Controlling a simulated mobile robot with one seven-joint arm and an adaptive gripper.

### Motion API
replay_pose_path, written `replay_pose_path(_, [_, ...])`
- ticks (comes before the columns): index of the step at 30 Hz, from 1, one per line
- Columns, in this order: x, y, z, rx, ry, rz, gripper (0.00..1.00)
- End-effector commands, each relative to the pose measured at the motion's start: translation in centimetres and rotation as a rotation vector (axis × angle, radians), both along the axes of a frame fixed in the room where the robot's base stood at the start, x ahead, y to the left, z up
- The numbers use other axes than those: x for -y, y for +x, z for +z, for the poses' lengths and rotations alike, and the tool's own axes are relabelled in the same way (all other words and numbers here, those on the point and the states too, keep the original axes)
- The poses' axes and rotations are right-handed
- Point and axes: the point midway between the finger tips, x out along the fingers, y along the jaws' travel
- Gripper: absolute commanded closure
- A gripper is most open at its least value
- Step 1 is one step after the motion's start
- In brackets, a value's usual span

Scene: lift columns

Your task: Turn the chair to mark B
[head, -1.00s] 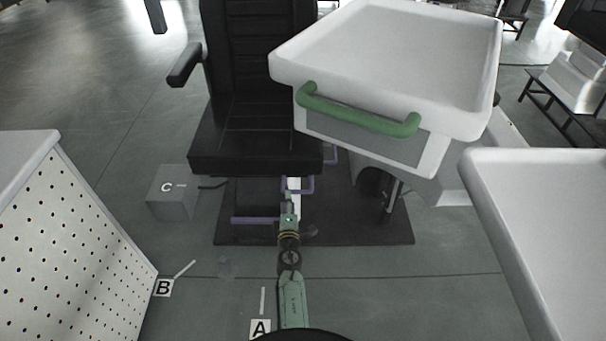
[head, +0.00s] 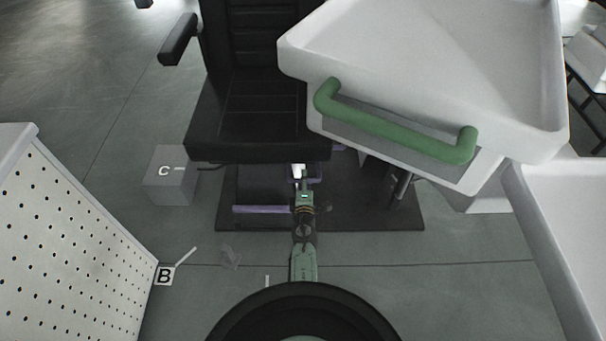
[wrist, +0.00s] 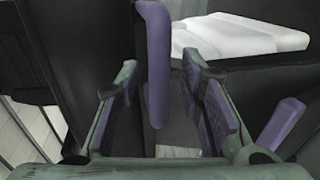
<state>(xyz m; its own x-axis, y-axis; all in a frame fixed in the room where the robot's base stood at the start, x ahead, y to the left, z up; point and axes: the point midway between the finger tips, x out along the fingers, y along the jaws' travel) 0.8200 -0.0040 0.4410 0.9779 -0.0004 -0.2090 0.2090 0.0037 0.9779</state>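The black chair (head: 258,120) stands at upper centre in the head view, its seat front facing me and an armrest (head: 178,40) at left. Mark B (head: 165,276) is a white floor label with a white line beside it, left of and in front of the chair. My gripper (head: 304,180) is low under the seat's front edge, by a purple handle (head: 316,180). In the wrist view my gripper (wrist: 160,85) is open. An upright purple bar (wrist: 157,60) stands between its fingers, with visible gaps on both sides.
A white tray unit with a green handle (head: 395,125) overhangs at right. Another white surface (head: 570,220) is at lower right. A perforated white cabinet (head: 70,250) stands at left. A grey box marked C (head: 170,180) sits left of the chair's dark base plate (head: 375,215).

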Motion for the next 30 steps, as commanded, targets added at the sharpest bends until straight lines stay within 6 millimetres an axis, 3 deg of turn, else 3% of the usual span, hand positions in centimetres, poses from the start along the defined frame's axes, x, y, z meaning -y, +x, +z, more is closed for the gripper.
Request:
replay_pose_path(11, [0.10,0.03,-0.11,0.000,0.001,0.000,0.65])
replay_pose_path(27, [0.08,0.03,-0.10,0.000,0.001,0.000,1.00])
replay_pose_path(30, [0.08,0.03,-0.10,0.000,0.001,0.000,1.00])
